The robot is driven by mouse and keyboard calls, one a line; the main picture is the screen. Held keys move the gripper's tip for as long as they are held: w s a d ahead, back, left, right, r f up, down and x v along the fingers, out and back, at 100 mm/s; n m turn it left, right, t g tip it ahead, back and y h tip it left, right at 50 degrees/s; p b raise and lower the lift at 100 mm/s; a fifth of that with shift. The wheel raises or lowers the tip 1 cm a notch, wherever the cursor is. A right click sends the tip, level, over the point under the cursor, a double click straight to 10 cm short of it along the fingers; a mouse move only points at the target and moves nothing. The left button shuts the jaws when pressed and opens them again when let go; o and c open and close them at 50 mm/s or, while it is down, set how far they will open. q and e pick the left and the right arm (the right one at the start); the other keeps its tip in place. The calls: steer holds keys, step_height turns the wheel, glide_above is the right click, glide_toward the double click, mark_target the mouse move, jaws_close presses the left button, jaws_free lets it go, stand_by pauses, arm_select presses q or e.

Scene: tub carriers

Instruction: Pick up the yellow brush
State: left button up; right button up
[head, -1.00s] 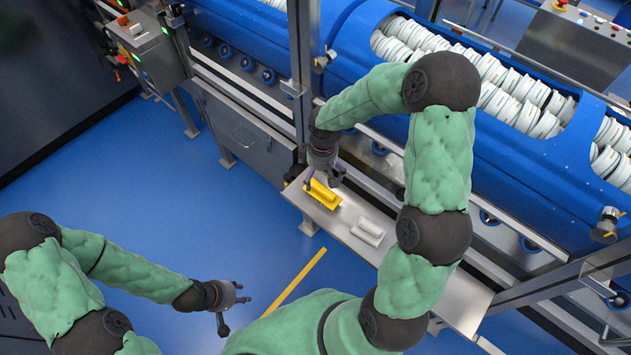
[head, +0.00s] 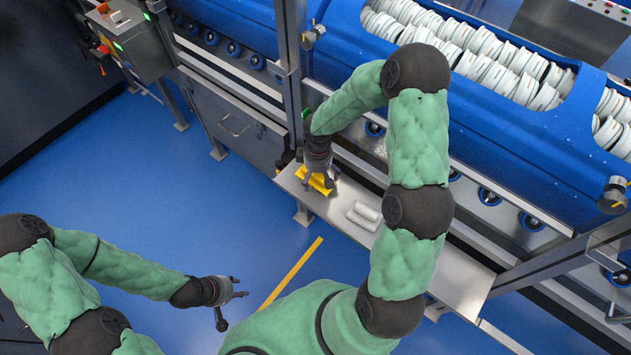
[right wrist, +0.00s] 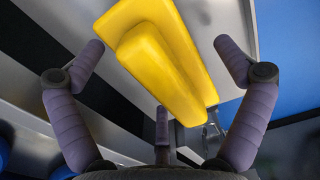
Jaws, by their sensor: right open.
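The yellow brush (head: 316,181) lies on the left end of a narrow metal shelf (head: 447,279) in the head view. It fills the upper middle of the right wrist view (right wrist: 160,60) as a yellow block with a raised grip. My right gripper (head: 320,184) is just above the brush, partly covering it. In the right wrist view its fingers (right wrist: 160,62) are spread, with the brush between them, and no contact shows. My left gripper (head: 236,300) hangs empty over the blue floor, its fingers apart.
A white-grey brush-like block (head: 363,215) lies on the shelf right of the yellow brush. A metal post (head: 289,70) and a blue machine (head: 490,150) holding white tubs stand behind. Open blue floor (head: 200,220) lies at the left.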

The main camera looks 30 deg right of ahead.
steer(key=shift+f, duration=0.1)
steer(key=shift+c, duration=0.3)
steer(key=c, duration=1.2)
steer(key=shift+r+p, duration=0.45)
steer(key=shift+r, duration=0.2)
step_height(320, 180, up, 2)
steer(key=shift+r+p, duration=0.2)
steer(key=shift+p, duration=0.5)
steer(key=s+r+p, duration=0.1)
steer(key=s+r, duration=0.3)
steer(key=shift+a+r+p, duration=0.2)
steer(key=shift+r+p, duration=0.15)
steer(key=shift+r, duration=0.05)
steer(key=s+a+r+p, duration=0.1)
steer(key=s+r, duration=0.3)
steer(key=s, duration=0.6)
steer(key=shift+a+r+p, duration=0.25)
steer(key=shift+p, duration=0.2)
